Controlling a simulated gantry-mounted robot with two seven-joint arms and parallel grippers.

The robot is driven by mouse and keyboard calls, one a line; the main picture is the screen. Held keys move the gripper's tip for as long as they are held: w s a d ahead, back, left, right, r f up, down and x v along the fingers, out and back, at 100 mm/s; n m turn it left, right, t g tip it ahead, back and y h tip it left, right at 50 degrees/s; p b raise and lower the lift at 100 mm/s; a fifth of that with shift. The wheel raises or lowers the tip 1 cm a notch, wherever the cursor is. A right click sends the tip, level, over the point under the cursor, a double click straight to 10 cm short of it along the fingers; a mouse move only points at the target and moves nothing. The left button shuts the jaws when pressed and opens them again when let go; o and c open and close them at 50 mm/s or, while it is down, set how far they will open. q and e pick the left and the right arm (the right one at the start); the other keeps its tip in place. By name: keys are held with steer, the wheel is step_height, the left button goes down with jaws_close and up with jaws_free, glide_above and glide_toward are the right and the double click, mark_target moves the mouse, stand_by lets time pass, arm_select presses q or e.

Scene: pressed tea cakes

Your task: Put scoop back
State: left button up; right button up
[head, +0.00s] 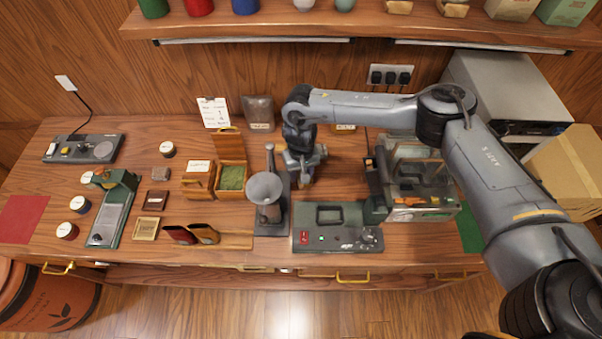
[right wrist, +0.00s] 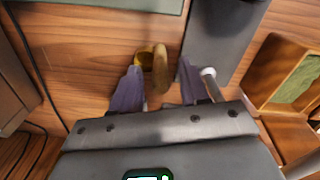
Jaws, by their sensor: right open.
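My right gripper (head: 304,183) is low over the table, just right of the grey funnel stand. Its jaws are open. In the right wrist view, a small brass-and-wood piece (right wrist: 160,68), apparently the scoop, is at the fingertips of the right gripper (right wrist: 158,84), between the two purple-grey fingers. It seems to be on or close to the table; I cannot tell if a finger touches it. In the head view it is mostly hidden by the gripper. An open wooden box (head: 233,195) with green tea stands left of the funnel stand. My left gripper is not in view.
The grey funnel stand (head: 265,190) is close on the gripper's left. A green scale-like device (head: 338,241) is in front, and a green-grey machine (head: 420,200) stands right. A shelf (head: 370,24) runs above the back. Small tins and tools fill the table's left.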

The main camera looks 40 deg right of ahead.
step_height(320, 180, up, 11)
steer(key=p, duration=0.1)
steer(key=shift+r+p, duration=0.2)
steer(key=shift+p, duration=0.2)
stand_by(0.3)
